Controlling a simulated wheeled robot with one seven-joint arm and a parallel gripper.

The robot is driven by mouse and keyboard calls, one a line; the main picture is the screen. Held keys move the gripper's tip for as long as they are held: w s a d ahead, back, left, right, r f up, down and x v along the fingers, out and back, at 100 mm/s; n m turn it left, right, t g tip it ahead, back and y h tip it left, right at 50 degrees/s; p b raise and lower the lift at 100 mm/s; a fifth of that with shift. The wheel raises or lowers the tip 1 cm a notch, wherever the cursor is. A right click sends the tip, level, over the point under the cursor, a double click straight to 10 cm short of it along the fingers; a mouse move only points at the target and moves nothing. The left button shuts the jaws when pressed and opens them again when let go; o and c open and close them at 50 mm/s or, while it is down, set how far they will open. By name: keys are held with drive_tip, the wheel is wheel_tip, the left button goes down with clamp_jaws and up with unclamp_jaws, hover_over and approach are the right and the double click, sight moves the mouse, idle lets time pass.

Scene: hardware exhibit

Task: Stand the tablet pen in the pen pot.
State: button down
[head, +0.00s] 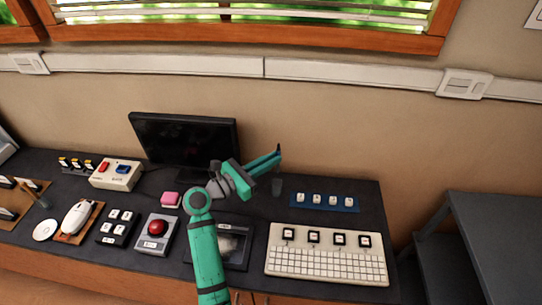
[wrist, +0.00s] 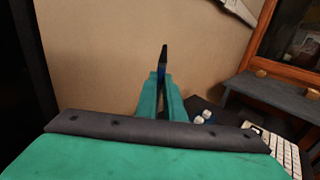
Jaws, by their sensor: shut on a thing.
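The tablet pen (wrist: 164,57) is a thin dark stick held between the fingertips of my gripper (wrist: 160,88) in the wrist view. Part of it is hidden by the fingers. In the head view my gripper (head: 270,161) is shut on the pen (head: 279,148), whose dark end shows at the fingertips, above the desk. A small dark grey cup, which looks like the pen pot (head: 277,187), stands on the desk just below the fingertips in that picture. The pen appears apart from the pot. The pot's inside cannot be made out.
A black monitor (head: 184,140) stands behind my arm. A blue strip with white keys (head: 324,201) lies right of the pot, and a white keyboard (head: 327,262) is in front. A dark tablet-like pad (head: 236,262) lies partly under my arm. A red-button box (head: 156,230) is to the left.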

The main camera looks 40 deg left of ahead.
wheel_tip(320, 180, down, 9)
drive_tip(key=shift+r, duration=0.15)
idle(0.9)
drive_tip(key=c, duration=1.8)
unclamp_jaws()
drive_tip(key=shift+s, duration=0.15)
drive_tip(key=v, duration=1)
drive_tip(key=shift+s+a, duration=0.2)
drive_tip(key=shift+s, duration=0.05)
